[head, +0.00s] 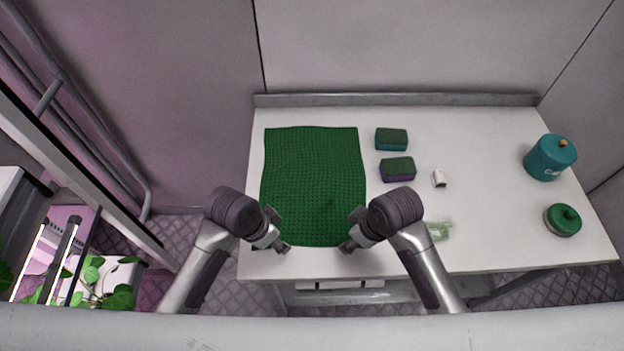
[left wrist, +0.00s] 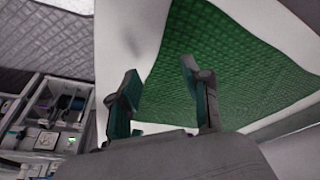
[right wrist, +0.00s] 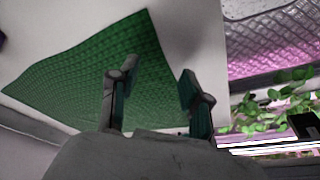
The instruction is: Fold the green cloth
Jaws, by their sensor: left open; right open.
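The green cloth (head: 313,180) lies spread flat on the left part of the white table, its near edge close to the table's front. My left gripper (head: 281,247) is open and empty near the cloth's near left corner. My right gripper (head: 346,247) is open and empty near the near right corner. In the left wrist view the cloth (left wrist: 225,65) lies beyond and right of the open fingers (left wrist: 160,95). In the right wrist view the cloth (right wrist: 90,75) lies beyond and left of the open fingers (right wrist: 155,90). Neither gripper visibly holds the cloth.
Two sponges (head: 391,138) (head: 397,170) and a small white object (head: 439,178) lie right of the cloth. A pale green item (head: 439,231) is near my right arm. A teal canister (head: 550,158) and a green lidded pot (head: 563,220) stand at the right. The white table (head: 490,200) has clear room between.

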